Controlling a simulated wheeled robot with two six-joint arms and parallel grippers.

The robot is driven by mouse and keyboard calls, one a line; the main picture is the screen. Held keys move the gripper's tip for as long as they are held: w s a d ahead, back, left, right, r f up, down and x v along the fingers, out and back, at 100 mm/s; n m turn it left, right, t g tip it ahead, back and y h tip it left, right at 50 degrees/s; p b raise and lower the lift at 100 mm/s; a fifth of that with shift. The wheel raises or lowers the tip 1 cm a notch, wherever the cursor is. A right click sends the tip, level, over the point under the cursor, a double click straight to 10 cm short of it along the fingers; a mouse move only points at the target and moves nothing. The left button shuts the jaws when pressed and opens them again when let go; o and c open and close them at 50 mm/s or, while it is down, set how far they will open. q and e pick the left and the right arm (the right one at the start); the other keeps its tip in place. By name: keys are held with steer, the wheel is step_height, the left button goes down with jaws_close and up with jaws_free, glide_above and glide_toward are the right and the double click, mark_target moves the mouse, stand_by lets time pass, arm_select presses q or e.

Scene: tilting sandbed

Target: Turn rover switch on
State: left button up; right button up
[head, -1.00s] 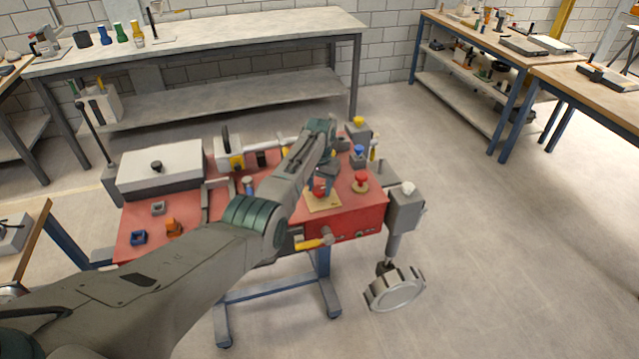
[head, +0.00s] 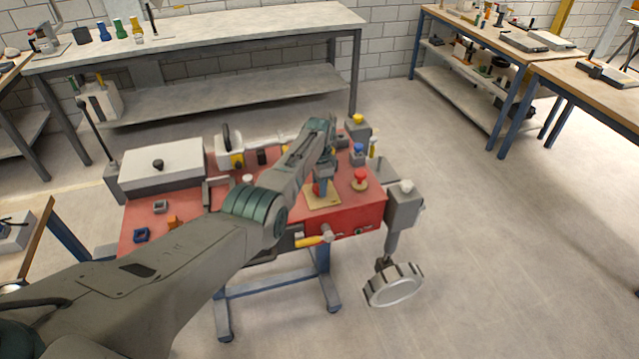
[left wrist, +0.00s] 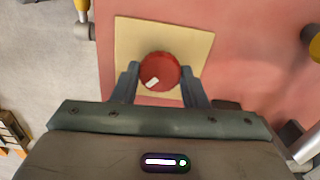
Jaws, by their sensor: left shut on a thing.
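A round red knob (left wrist: 158,66) with a white mark sits on a square tan plate (left wrist: 124,38), on the red top of a wheeled cart. In the left wrist view the white mark points to the lower left. My left gripper (left wrist: 160,72) has one finger on each side of the knob and is shut on it. In the head view my left gripper (head: 322,186) is over the tan plate (head: 331,203), and its fingers hide part of the knob. My right gripper is in neither view.
The cart's red top (head: 366,208) also carries a red mushroom-shaped knob (head: 361,176), a blue-topped part (head: 358,152), a yellow-topped part (head: 358,120) and a grey box (head: 162,164). A yellow-handled lever (head: 313,241) is on its front. A round grey wheel (head: 394,286) hangs at right.

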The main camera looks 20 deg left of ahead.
arm_select(q)
steer(key=shift+w+r+m, duration=0.15)
steer(key=shift+r+m, duration=0.05)
steer(key=shift+m, duration=0.3)
steer(key=o, duration=0.8)
steer(key=shift+o, duration=0.8)
step_height(320, 180, up, 11)
steer(key=b, duration=0.1)
steer(key=shift+s+f, duration=0.2)
